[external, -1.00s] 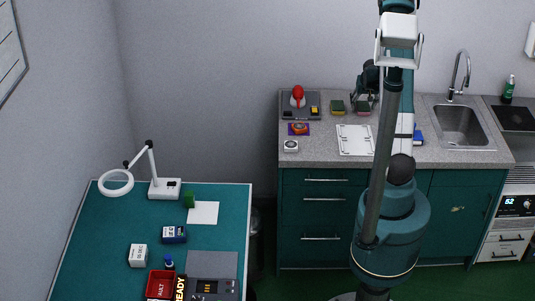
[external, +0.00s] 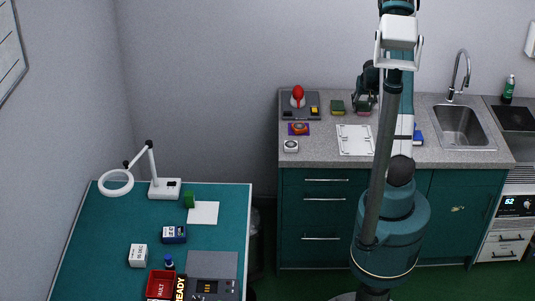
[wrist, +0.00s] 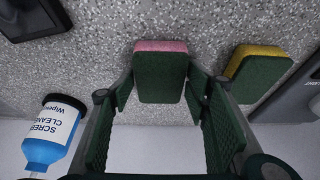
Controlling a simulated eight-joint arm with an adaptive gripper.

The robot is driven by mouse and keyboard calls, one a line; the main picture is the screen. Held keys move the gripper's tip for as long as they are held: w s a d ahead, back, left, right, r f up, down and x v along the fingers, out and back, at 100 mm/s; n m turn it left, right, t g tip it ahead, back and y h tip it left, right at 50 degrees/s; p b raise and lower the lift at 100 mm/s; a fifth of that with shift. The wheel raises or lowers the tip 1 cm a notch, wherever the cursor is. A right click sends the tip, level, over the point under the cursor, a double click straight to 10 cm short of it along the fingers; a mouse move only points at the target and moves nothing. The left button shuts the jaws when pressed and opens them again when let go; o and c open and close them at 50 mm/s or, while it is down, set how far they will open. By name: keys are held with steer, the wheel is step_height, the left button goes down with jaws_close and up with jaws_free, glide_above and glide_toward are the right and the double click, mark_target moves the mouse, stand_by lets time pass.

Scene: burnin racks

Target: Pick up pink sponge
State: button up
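The pink sponge (wrist: 160,75) has a dark green scouring side and a pink edge. In the wrist view it lies on the grey speckled counter, between the open fingers of my gripper (wrist: 160,108). I cannot tell whether the fingers touch its sides. In the external view my gripper (external: 366,98) is low over the counter, and the pink sponge (external: 364,112) shows just below it, partly hidden by the fingers.
A yellow and green sponge (wrist: 258,72) lies close to the right finger in the wrist view. A screen-cleaner wipes bottle (wrist: 52,135) is at lower left. A white board (external: 355,140) lies in front on the counter (external: 322,155), and a sink (external: 461,122) is to the right.

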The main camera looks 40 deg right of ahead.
mark_target(363, 106)
steer(key=c, duration=0.3)
steer(key=shift+r+p, duration=0.2)
steer(key=shift+p, duration=0.15)
steer(key=shift+r, duration=0.2)
step_height(363, 106, up, 10)
steer(key=shift+f+p, duration=0.15)
steer(key=shift+p, duration=0.2)
stand_by(0.4)
